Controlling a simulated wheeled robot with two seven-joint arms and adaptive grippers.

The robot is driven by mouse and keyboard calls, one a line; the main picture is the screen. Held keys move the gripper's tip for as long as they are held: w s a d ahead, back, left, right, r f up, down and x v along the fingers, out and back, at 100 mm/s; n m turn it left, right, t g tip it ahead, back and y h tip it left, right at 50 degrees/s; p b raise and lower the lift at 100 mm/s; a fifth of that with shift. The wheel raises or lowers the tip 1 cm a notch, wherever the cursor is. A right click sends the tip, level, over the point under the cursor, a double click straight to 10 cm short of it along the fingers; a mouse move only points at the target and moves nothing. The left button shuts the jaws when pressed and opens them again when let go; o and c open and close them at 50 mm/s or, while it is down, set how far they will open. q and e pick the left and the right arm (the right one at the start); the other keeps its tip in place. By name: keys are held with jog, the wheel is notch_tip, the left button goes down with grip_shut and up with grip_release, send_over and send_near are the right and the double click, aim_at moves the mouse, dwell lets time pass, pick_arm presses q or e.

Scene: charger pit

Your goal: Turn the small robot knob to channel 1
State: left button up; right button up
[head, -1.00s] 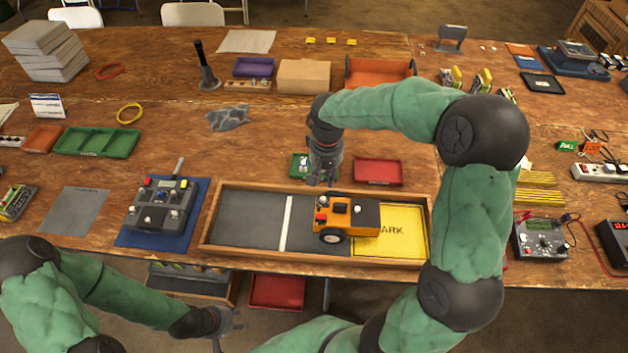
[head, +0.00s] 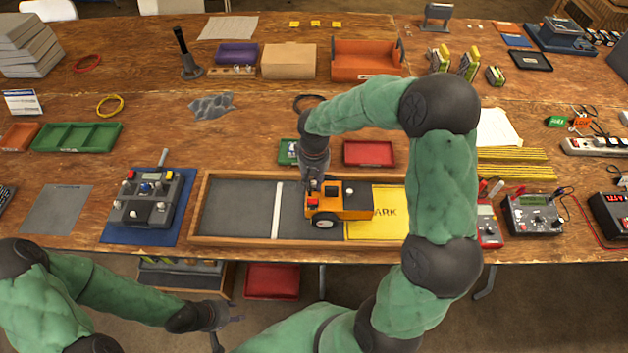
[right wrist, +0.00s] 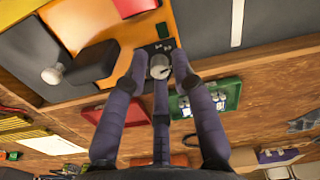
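The small robot (head: 352,199) is an orange vehicle with black parts and a red button, in a wooden tray across the edge of the yellow PARK area (head: 388,226). In the right wrist view its orange body (right wrist: 90,25) carries a round grey knob (right wrist: 160,67) with a pointer line on a black plate. My right gripper (head: 314,188) hangs over the far left corner of the robot. In the wrist view its fingers (right wrist: 160,82) are spread around the knob, with gaps visible; contact cannot be told. My left gripper (head: 228,328) is empty, fingers apart, below the table's front edge.
The wooden tray's rim (head: 196,215) surrounds the robot. A grey control box (head: 145,200) on a blue mat stands left of it. A green bin (head: 287,152) and a red bin (head: 368,153) lie just behind. Meters (head: 533,213) stand to the right.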

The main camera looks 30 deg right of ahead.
grip_shut()
jog(key=shift+n, duration=0.3)
jog(key=n+p, duration=0.2)
jog(key=shift+r+n, duration=0.15)
jog(key=shift+n, duration=0.15)
jog(key=n+p, duration=0.1)
jog(key=n, duration=0.1)
jog(key=shift+n+p, duration=0.4)
jog(key=n+p, duration=0.2)
jog(key=n, duration=0.1)
jog(key=shift+n+p, duration=0.7)
jog(key=shift+n, duration=0.8)
